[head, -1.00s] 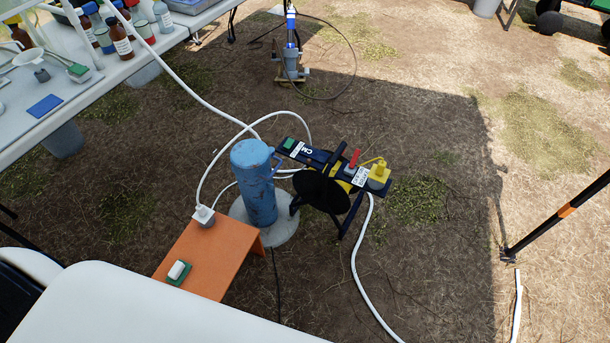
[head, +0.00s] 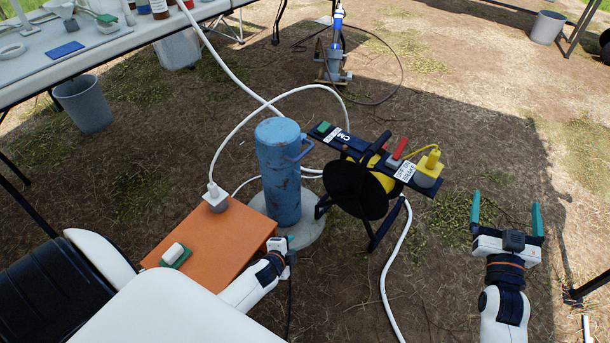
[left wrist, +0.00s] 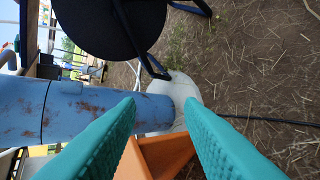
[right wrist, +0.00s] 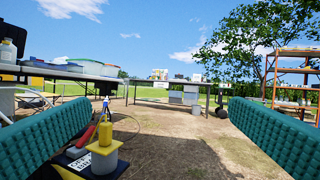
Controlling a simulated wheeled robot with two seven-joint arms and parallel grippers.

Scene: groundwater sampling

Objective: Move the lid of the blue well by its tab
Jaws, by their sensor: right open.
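The blue well (head: 281,185), a worn blue upright pipe, stands on a round concrete base (head: 300,235). Its lid (head: 278,132) sits on top, with a blue loop-like tab (head: 303,150) on the right side. In the left wrist view the well (left wrist: 75,112) lies sideways, with a seam below the lid (left wrist: 18,105); the tab is not clear there. My left gripper (head: 287,243) is low beside the well's foot; its fingers (left wrist: 160,115) are apart, with nothing held. My right gripper (head: 507,212) is open and empty, far right of the well.
An orange stand (head: 215,240) is close left of the well. A black cable reel (head: 357,190) with a dark panel (head: 375,155) and plugs stands close right. White cables loop behind the well. A white surface (head: 170,310) fills the front left.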

